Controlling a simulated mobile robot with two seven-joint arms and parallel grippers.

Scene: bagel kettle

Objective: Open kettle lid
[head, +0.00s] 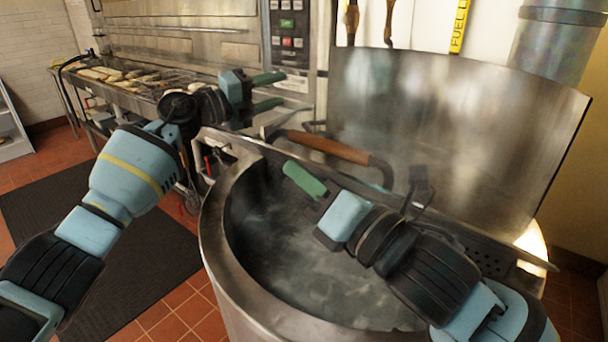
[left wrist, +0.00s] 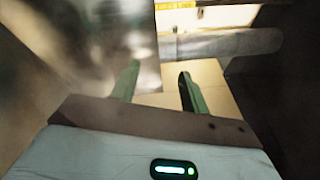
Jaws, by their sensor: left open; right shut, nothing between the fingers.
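The kettle (head: 212,222) is a large round steel vessel with steaming, cloudy liquid inside. Its broad steel lid (head: 450,130) stands raised, nearly upright, at the back right, so the opening is uncovered. A brown handle (head: 328,147) with dark metal ends shows in front of the lid, above the far rim. My left gripper (head: 277,90) is open and empty, above and left of this handle, apart from it. Its spread green fingers also show in the left wrist view (left wrist: 158,80). My right gripper (head: 290,168) is shut and empty over the kettle opening, below the brown handle.
A steel counter (head: 120,88) with several bagels stands at the back left. A control panel (head: 288,35) is behind my left gripper. A large steel pipe (head: 556,45) rises behind the lid. A dark mat (head: 95,235) lies on the tiled floor left of the kettle.

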